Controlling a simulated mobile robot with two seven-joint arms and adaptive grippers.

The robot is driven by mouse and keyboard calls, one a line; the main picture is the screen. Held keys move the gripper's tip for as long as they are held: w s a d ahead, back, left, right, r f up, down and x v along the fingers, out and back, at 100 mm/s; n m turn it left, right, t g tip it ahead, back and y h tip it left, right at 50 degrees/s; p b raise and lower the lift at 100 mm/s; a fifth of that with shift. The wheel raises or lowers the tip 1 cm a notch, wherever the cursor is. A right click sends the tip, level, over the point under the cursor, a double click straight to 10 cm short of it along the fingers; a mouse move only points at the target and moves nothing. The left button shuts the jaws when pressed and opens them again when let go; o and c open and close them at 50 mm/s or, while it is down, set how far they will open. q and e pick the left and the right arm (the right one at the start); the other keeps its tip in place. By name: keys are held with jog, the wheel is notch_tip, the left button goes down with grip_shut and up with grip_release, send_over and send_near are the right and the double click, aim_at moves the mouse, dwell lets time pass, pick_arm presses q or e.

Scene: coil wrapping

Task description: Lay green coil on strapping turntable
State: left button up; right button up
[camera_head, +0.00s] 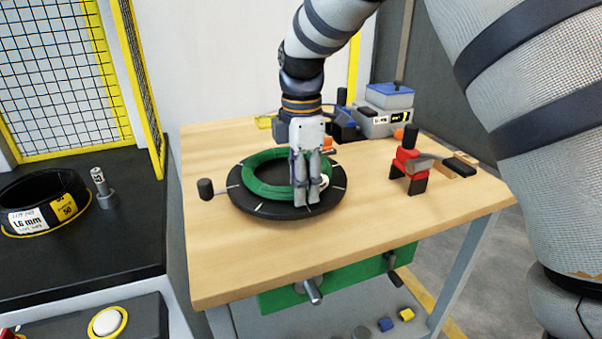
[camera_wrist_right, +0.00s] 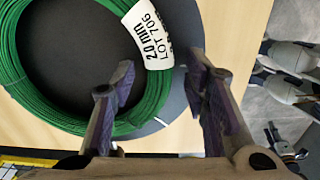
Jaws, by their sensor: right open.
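The green coil (camera_head: 262,174) lies flat on the black round strapping turntable (camera_head: 243,203), which has light marks on its rim and a black knob at its left. My right gripper (camera_head: 306,197) points down at the coil's right side and hides part of it. In the right wrist view the gripper (camera_wrist_right: 160,75) is open, with nothing held between its fingers. The coil (camera_wrist_right: 30,95) shows at left there, with a white "2.0 mm LOT 706" label (camera_wrist_right: 148,35) ahead of the fingers. The turntable's rim (camera_wrist_right: 183,90) shows between the fingers. My left gripper is not in view.
A red and black tool (camera_head: 408,165) stands on the wooden table (camera_head: 400,215) right of the turntable. A grey device (camera_head: 385,112) is at the back. A black coil (camera_head: 40,200) and a small post (camera_head: 103,188) are on the dark surface at left, by a yellow-framed mesh fence (camera_head: 140,80).

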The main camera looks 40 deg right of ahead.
notch_tip(320, 180, up, 12)
jog(key=shift+s, duration=0.15)
jog(key=shift+f, duration=0.1)
dwell(0.3)
